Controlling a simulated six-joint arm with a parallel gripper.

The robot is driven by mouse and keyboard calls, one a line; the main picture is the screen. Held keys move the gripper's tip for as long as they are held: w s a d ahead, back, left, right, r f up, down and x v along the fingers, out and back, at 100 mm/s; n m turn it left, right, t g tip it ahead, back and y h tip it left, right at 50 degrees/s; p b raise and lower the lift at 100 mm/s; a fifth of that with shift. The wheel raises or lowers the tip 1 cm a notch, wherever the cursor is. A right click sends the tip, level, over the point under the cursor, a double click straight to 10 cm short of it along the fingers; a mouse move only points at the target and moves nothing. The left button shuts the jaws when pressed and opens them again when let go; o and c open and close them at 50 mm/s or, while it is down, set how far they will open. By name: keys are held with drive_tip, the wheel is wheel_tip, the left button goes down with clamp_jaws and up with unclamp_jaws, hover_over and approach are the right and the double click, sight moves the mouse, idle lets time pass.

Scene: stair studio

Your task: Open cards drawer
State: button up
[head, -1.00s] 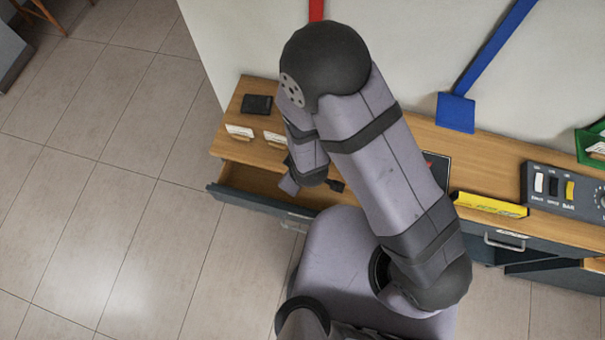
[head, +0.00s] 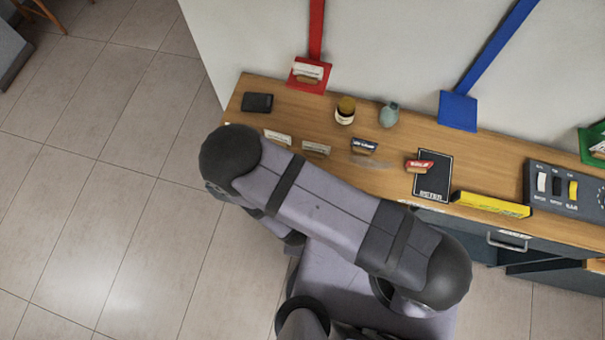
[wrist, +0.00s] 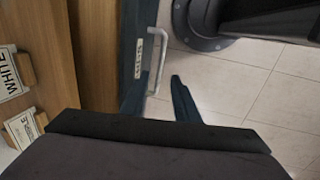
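The front has a pale bar handle (wrist: 157,58) and a small label (wrist: 138,60) that I cannot read with certainty. My gripper (wrist: 158,80) is open, its two dark fingers apart. The handle's near end appears between them; I cannot tell whether they touch it. In the head view my arm hides the gripper and this drawer.
The wooden desktop (head: 300,110) carries cards on small stands, a dark wallet (head: 257,102), a jar (head: 345,110), a small vase (head: 389,114), a yellow box (head: 490,205) and a control panel (head: 565,190). Another handled drawer (head: 507,242) is at right.

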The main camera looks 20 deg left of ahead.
drive_tip(key=shift+w+f+b, duration=0.25)
drive_tip(key=shift+f+b, duration=0.75)
drive_tip(key=shift+f, duration=0.15)
drive_tip(key=shift+w+f+b, duration=0.2)
drive_tip(key=shift+f+b, duration=0.8)
drive_tip(key=shift+f, duration=0.2)
drive_tip(key=shift+w+f+b, duration=0.25)
drive_tip(key=shift+f+b, duration=0.75)
drive_tip(key=shift+f, duration=0.15)
clamp_jaws()
